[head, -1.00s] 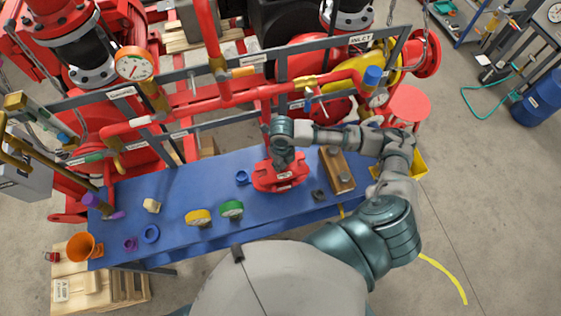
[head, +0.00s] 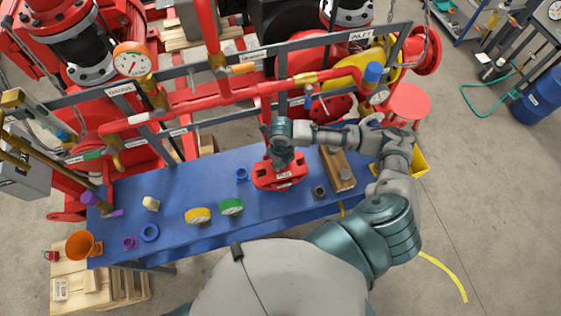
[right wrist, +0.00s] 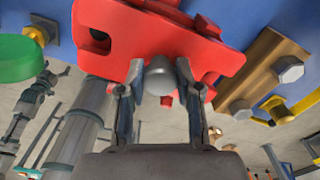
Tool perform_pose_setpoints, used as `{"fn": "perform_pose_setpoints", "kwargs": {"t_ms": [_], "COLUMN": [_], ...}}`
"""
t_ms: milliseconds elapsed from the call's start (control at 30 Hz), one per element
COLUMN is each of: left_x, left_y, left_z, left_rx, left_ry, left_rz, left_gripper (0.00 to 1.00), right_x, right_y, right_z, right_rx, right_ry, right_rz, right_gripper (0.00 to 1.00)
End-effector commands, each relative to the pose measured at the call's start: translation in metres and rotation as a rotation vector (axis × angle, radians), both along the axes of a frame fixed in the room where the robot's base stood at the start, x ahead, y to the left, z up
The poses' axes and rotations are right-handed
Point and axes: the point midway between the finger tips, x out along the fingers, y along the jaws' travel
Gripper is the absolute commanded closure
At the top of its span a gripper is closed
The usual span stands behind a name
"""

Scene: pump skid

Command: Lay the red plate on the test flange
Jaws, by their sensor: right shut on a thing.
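The red plate (head: 290,183) is over the blue bench in the head view, with a small pale label on its front. My right gripper (head: 283,160) reaches down over it from above. In the right wrist view the plate (right wrist: 165,35) shows wide and red, with a dark slot at its left end. My right gripper (right wrist: 160,88) has its two fingers on either side of a grey rounded knob (right wrist: 160,75) at the plate, and is shut on it. The test flange cannot be told apart from the plate beneath my gripper. My left gripper is out of view.
A wooden block with bolts (head: 338,170) lies close to the right of the plate, with a small dark nut-like part (head: 319,191) nearer. Green (head: 231,206) and yellow (head: 198,215) round parts stand front left. Red pipes (head: 240,95) run behind.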

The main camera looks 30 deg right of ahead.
Motion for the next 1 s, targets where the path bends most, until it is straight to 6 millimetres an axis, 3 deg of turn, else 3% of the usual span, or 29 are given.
{"fn": "perform_pose_setpoints", "kwargs": {"t_ms": [33, 67, 167, 567, 1000], "left_x": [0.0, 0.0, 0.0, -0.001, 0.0], "left_y": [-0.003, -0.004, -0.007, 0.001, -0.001], "left_z": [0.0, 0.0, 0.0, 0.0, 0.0], "left_rx": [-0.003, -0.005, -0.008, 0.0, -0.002], "left_ry": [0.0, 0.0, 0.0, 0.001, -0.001], "left_rz": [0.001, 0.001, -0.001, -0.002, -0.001], "left_gripper": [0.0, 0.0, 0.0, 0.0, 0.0], "right_x": [0.0, 0.0, 0.0, 0.001, 0.001], "right_y": [0.0, 0.0, 0.001, 0.0, 0.002], "right_z": [0.0, 0.0, 0.001, 0.007, 0.097], "right_rx": [-0.001, -0.002, -0.003, -0.001, -0.001], "right_ry": [-0.001, 0.0, -0.001, 0.001, -0.003], "right_rz": [0.0, 0.0, 0.0, -0.001, 0.002], "right_gripper": [1.0, 0.59, 0.37, 0.37, 0.37]}}
